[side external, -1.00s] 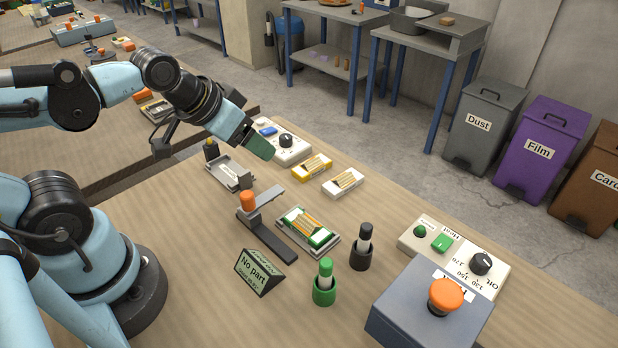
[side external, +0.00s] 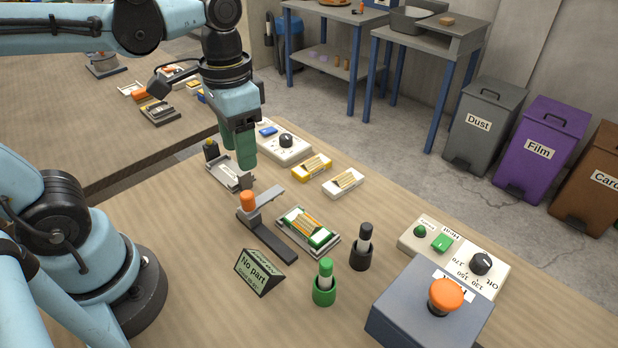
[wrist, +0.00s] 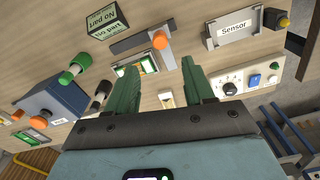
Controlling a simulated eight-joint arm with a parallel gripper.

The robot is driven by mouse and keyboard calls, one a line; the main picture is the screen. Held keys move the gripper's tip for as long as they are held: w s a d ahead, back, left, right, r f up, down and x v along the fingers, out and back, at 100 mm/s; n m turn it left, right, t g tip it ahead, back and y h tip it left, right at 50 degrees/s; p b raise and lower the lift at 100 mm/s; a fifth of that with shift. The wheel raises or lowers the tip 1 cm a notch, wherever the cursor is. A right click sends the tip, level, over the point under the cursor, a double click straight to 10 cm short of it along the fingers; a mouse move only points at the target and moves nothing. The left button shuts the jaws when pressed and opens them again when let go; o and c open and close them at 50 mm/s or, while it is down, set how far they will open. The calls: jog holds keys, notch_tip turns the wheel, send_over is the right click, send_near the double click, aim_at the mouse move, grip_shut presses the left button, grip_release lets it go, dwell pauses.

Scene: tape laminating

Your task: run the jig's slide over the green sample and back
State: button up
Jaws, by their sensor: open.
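The jig's slide is a grey bar with an orange knob (side external: 248,201); in the wrist view the knob (wrist: 160,40) shows beyond my fingertips. The bar stands over a dark grey rail (side external: 272,241). The green sample (side external: 321,238) lies in a light tray to the right of the rail, with yellow strips on it; the slide is apart from it. My gripper (side external: 242,160) points down above the far end of the table, up and behind the knob. In the wrist view its two green fingers (wrist: 158,72) are apart with nothing between them.
A Sensor tray (side external: 222,175) lies below my gripper. A white dial box (side external: 290,148) and yellow (side external: 312,171) and white (side external: 343,186) strip holders stand behind.

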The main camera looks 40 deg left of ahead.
aim_at(247, 194)
jog(key=shift+f, duration=5.5)
jog(key=shift+c, duration=0.2)
grip_shut()
